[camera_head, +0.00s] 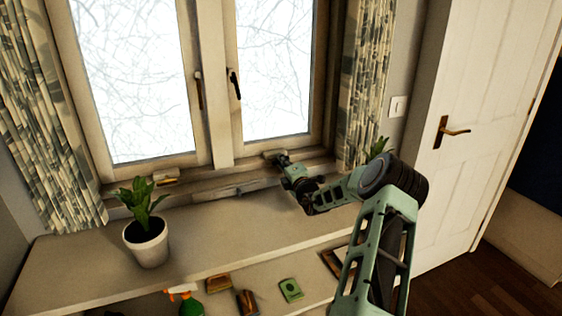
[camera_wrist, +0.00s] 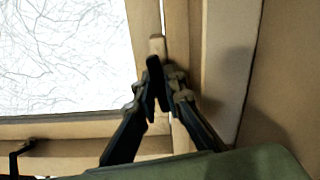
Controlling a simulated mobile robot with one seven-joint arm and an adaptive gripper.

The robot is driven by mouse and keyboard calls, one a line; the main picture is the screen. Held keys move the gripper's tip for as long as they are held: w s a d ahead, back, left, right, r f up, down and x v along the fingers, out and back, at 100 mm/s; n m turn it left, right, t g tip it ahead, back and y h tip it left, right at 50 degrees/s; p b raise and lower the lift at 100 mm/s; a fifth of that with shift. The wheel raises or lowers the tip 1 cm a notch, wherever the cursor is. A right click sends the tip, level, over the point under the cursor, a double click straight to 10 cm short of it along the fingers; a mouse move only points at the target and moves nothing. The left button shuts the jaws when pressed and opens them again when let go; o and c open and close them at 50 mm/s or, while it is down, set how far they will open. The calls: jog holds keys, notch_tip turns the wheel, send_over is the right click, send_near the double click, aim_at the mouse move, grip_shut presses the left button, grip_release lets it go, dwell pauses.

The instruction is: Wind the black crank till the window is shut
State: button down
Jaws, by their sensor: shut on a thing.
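My gripper (camera_head: 279,159) is at the bottom of the right window, well below and right of the handle. In the wrist view its black fingers (camera_wrist: 162,80) are closed on a small tan peg (camera_wrist: 157,46), whose end sticks out past the fingertips. A thin bright line runs beside the frame there; I cannot tell whether the window is fully shut.
A potted plant (camera_head: 148,240) stands on the white shelf top (camera_head: 225,235) at left. Patterned curtains (camera_head: 35,130) hang on both sides. Several small items, including a green box (camera_head: 290,290), lie on the lower shelf. A white door (camera_head: 480,110) is at right.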

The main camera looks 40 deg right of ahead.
jog(key=c, duration=2.3)
grip_release()
jog(key=shift+s, duration=0.1)
jog(key=v, duration=1.1)
jog(key=shift+s, duration=0.4)
